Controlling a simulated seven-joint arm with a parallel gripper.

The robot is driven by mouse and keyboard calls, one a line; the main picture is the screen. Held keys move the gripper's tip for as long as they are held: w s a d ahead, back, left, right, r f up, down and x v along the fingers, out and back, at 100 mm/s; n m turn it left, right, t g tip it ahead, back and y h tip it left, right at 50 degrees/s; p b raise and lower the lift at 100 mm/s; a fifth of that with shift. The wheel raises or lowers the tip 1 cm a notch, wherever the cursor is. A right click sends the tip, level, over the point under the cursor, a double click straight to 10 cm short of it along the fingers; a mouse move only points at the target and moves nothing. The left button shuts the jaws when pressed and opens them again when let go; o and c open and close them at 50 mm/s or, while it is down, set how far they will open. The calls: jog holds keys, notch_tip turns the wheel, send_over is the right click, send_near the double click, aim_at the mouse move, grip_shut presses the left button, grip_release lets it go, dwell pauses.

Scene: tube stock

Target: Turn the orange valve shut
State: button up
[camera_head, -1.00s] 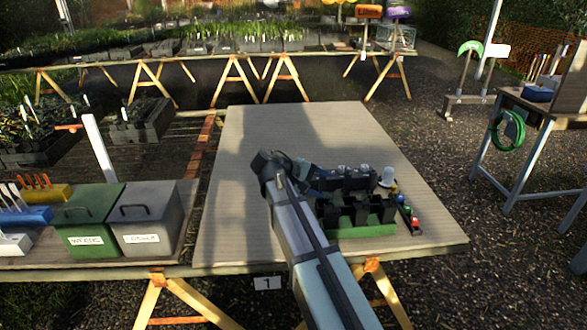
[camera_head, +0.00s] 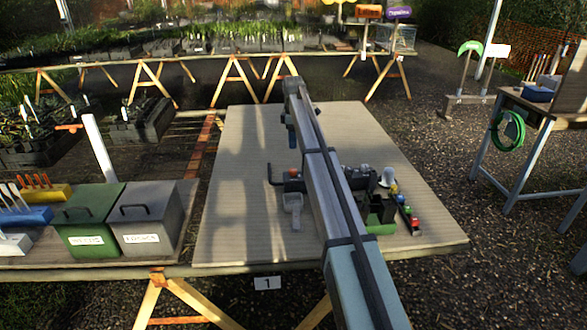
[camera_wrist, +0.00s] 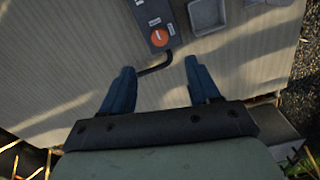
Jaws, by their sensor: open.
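The orange valve (camera_wrist: 159,37) is a round knob with a pale line across it, on the end of a dark block (camera_wrist: 152,12) at the top of the wrist view. In the head view the orange valve (camera_head: 293,172) shows small, just left of my arm. My gripper (camera_wrist: 159,66) is open and empty, its two blue fingers apart and short of the knob in the wrist view. A thin bent dark pipe (camera_wrist: 158,68) runs from the block and shows between the fingers. In the head view one blue finger of my gripper (camera_head: 291,135) shows beyond the valve.
A light grey tray (camera_wrist: 208,15) lies beside the block. A green-based rack (camera_head: 380,229) and small coloured items (camera_head: 408,212) stand to the right, partly behind my arm. Green (camera_head: 88,222) and grey (camera_head: 147,218) bins stand at left. The table's left half (camera_head: 238,180) is clear.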

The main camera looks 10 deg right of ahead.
aim_at(294, 170)
notch_tip(294, 170, down, 14)
jog(key=shift+w+r, duration=0.1)
dwell(0.5)
jog(key=c, duration=1)
